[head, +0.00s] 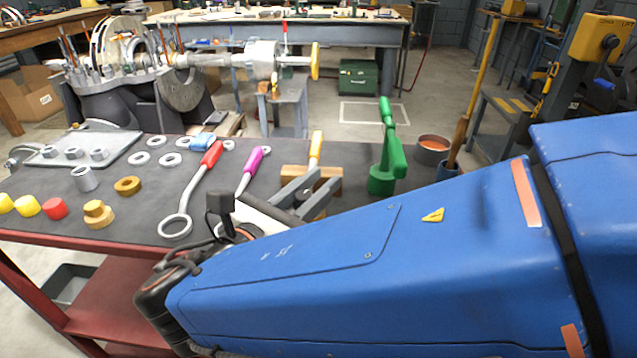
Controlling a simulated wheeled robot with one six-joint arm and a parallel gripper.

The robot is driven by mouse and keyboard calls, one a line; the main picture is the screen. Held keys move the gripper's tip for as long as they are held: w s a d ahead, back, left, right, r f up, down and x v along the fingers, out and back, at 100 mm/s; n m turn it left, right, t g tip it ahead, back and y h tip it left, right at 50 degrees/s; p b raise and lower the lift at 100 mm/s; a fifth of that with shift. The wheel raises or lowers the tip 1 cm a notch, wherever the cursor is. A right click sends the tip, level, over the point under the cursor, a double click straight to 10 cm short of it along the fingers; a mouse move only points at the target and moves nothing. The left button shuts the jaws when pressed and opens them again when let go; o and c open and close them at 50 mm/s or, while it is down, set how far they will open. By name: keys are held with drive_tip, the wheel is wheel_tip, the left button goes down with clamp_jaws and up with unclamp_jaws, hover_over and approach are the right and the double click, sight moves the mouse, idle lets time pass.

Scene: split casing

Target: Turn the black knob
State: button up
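I cannot make out a black knob for certain in the head view. My gripper (327,178) shows beyond the end of my blue arm. Its two grey fingers are spread apart and point away over the table, near a wooden block (296,172) with a yellow-handled tool (316,148) at it. I see nothing clearly held between the fingers. A small dark shape shows low between them, too unclear to name. My arm hides the right front of the table. The split casing (118,70) with its shaft (215,61) stands behind the table at the upper left.
The dark tabletop (135,215) holds a red-handled wrench (195,188), a magenta-handled tool (252,170), yellow and red caps (54,208), rings, a tray (118,148) and a green lever (390,155).

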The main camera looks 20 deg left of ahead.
sight(299, 195)
clamp_jaws()
